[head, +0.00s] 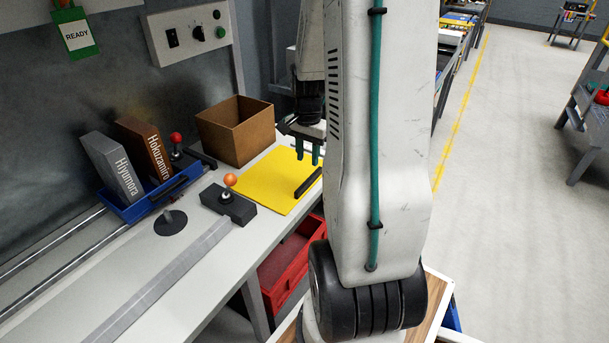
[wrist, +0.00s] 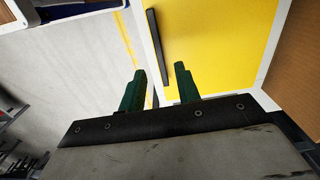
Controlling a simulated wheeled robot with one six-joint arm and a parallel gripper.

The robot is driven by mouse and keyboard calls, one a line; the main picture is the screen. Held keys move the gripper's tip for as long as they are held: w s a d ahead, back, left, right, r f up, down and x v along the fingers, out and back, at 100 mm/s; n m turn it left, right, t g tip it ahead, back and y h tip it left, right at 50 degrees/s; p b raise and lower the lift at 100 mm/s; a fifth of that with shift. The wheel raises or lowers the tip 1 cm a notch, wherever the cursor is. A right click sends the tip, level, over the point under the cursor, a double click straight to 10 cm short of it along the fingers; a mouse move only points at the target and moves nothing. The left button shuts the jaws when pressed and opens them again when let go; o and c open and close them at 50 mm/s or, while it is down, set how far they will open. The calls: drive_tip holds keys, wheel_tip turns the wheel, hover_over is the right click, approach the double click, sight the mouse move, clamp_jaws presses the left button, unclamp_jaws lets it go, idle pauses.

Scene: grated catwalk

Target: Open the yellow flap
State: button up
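The yellow flap (head: 268,178) lies flat in the worktop, level with it as far as I can tell, and fills much of the wrist view (wrist: 220,40). A black bar handle (head: 308,182) runs along its right edge; it also shows in the wrist view (wrist: 157,48). My gripper (head: 308,158) points down above the flap, near the handle. In the wrist view its two green fingers (wrist: 160,72) stand apart with nothing between them. The handle appears beyond the fingertips, and I see no contact. My arm hides part of the area right of the flap.
An open brown box (head: 238,142) stands behind the flap. A black joystick box (head: 230,206) with an orange knob sits to its left. A blue tray (head: 135,210) holds two binders. A red bin (head: 287,266) is below the worktop edge.

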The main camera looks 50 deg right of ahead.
sight(309, 178)
drive_tip(key=f, duration=0.8)
drive_tip(key=shift+d+f, duration=0.15)
drive_tip(key=shift+d, duration=0.1)
clamp_jaws()
